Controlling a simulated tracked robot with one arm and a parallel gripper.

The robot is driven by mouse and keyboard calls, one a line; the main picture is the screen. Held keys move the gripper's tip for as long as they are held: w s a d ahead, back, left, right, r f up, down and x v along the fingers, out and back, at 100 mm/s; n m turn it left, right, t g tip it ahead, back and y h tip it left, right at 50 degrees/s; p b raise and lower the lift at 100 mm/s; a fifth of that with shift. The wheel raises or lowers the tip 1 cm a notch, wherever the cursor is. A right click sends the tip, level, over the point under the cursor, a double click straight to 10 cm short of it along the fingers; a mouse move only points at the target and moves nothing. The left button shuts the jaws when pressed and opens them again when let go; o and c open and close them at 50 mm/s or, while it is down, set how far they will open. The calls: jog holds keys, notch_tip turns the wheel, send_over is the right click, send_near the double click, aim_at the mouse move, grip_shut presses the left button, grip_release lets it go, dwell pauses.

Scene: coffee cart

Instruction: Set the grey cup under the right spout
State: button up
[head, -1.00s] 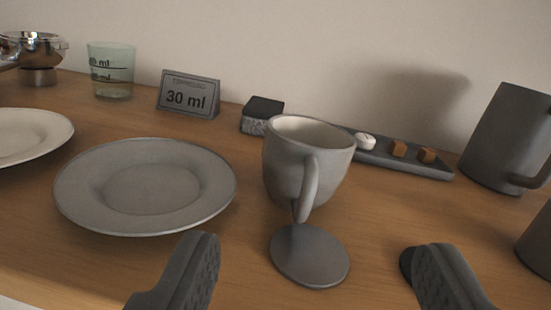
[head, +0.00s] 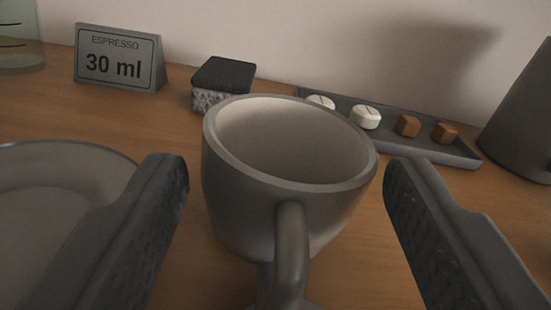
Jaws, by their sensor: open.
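The grey cup (head: 235,200) stands upright in the middle of the head view, with its handle (head: 291,255) towards me. It looks empty inside. My gripper (head: 283,170) is open, with one finger to the left of the cup and one to the right. Gaps show between the cup and both fingers. The cup's base is hidden behind the handle and the lower picture edge. No spout is in view.
A grey saucer (head: 60,160) lies at the left, partly behind my left finger. An espresso sign (head: 118,62), a dark-topped block (head: 222,82) and a slate tray (head: 455,156) with sweets stand behind. A dark pitcher (head: 525,110) is at the right. A glass (head: 20,45) is far left.

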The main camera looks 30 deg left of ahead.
jog(key=shift+x, duration=1.1)
jog(key=c, duration=0.9)
jog(key=shift+r, duration=0.15)
